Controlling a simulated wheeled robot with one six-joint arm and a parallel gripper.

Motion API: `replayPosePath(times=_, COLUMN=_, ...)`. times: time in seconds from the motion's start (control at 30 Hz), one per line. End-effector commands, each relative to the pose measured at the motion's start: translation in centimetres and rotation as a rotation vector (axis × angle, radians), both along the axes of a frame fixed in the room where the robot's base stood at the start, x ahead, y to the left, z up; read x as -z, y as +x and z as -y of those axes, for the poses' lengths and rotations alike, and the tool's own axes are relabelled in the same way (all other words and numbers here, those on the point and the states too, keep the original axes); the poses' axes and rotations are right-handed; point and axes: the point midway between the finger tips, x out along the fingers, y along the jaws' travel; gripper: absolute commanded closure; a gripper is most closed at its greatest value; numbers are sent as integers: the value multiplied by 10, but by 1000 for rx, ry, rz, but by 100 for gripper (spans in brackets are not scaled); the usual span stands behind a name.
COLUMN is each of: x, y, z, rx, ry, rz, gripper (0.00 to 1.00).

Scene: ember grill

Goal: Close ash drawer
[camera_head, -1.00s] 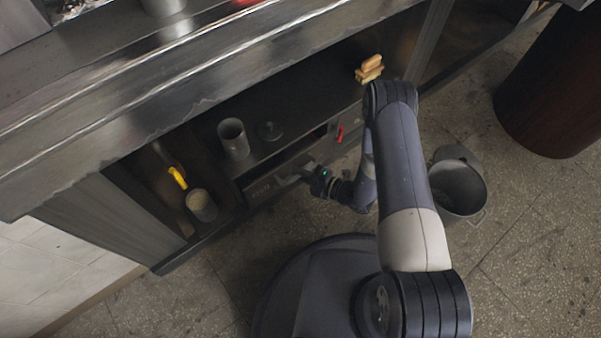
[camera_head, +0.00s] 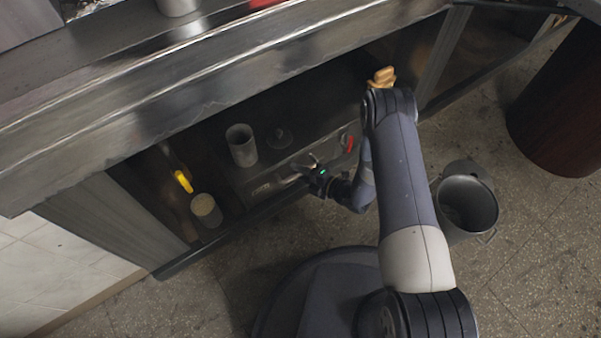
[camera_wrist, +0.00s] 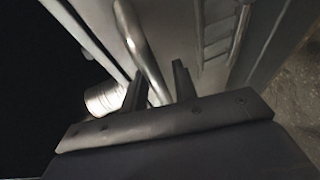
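The ash drawer (camera_head: 262,187) is the grey metal front low in the grill cabinet in the head view. No dark gap shows above its front now, so it looks flush or nearly flush. My gripper (camera_head: 306,172) is at the right part of this front, by its bar handle (camera_head: 289,179). In the wrist view, the two fingers of my gripper (camera_wrist: 160,80) stand apart, with the shiny handle bar (camera_wrist: 143,45) running between them. Room shows between the bar and the right finger. Contact with the bar cannot be told.
A metal cup (camera_head: 242,150) and a round lid (camera_head: 279,138) are on the shelf above the drawer. A filled can (camera_head: 206,211) and a yellow-handled tool (camera_head: 183,181) are at left. Buns (camera_head: 383,76) lie at right. A bucket (camera_head: 470,203) stands on the floor.

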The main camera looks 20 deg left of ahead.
Motion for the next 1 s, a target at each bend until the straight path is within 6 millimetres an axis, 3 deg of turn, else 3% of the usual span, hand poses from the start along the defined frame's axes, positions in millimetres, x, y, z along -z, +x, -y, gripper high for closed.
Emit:
replayPosePath(times=0.53, x=-3, y=-2, z=6, rx=0, ry=1, rz=0, gripper=66)
replayPosePath(times=1.0, x=-19, y=-25, z=81, rx=2, ry=1, rz=-1, gripper=66)
